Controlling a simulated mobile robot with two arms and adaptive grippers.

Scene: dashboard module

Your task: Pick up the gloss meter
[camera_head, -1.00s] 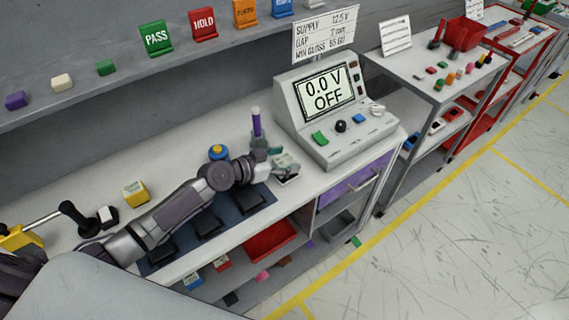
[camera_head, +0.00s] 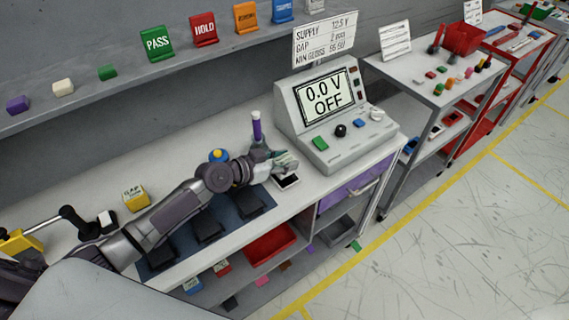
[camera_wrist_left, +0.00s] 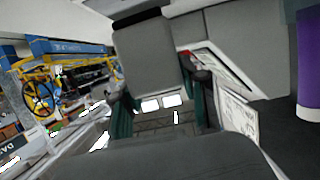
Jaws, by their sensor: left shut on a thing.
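My left gripper (camera_head: 277,162) reaches in from the left over the bench, just left of the grey supply console. It is shut on a grey, box-shaped thing, which I take to be the gloss meter (camera_wrist_left: 146,58); in the wrist view the box sits between the two teal-padded fingers (camera_wrist_left: 160,108). In the head view the fingers and wrist hide most of the box. It appears to be held a little above a white-edged dark plate (camera_head: 286,181) on the bench. My right gripper is not in view.
The console (camera_head: 335,115) reads 0.0 V OFF. A purple-and-white cylinder (camera_head: 257,128) stands close behind the gripper; it also shows in the wrist view (camera_wrist_left: 309,65). A yellow block (camera_head: 135,198) and a dark mat (camera_head: 232,217) lie to the left.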

